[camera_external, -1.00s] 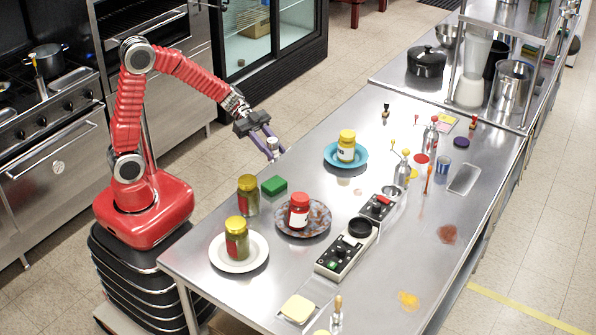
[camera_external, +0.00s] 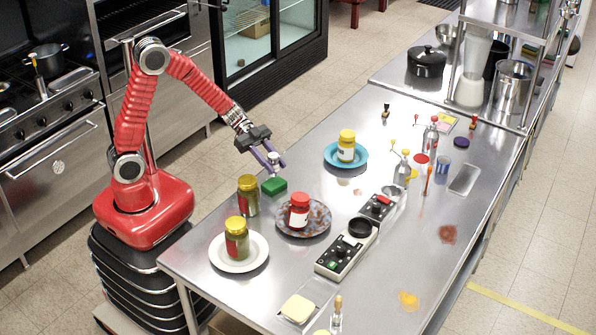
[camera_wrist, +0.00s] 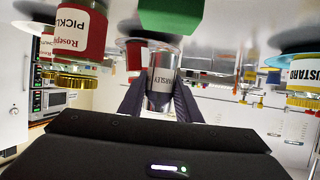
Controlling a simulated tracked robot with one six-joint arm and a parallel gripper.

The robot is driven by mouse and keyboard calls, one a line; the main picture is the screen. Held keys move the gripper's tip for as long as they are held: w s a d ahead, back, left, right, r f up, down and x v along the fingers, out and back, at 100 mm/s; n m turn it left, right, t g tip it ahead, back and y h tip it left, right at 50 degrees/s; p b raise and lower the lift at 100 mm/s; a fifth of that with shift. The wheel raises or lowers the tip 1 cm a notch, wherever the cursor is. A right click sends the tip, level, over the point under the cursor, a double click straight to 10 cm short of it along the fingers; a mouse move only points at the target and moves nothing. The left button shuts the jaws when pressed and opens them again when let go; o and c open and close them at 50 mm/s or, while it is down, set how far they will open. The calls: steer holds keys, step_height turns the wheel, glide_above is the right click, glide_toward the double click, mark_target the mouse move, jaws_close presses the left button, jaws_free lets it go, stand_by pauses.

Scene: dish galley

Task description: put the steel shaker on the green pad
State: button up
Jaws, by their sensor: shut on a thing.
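The steel shaker (camera_external: 274,158) is a small shiny cylinder held between the purple fingers of my gripper (camera_external: 272,160). The green pad (camera_external: 274,186) is a small block on the steel counter, just below the shaker in the external view. The pad (camera_wrist: 178,16) shows at the top of the inverted wrist view. The shaker looks raised off the pad; its exact height is hard to tell.
A red jar (camera_external: 299,210) on a patterned plate (camera_external: 318,229) is in front. A blue plate (camera_external: 331,160) with a yellow jar (camera_external: 346,145) lies to the right. Counter behind the pad is clear.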

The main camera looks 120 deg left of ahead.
steer(key=shift+f, duration=1.85)
steer(key=shift+f, duration=0.1)
steer(key=o, duration=1.1)
steer(key=v, duration=1.2)
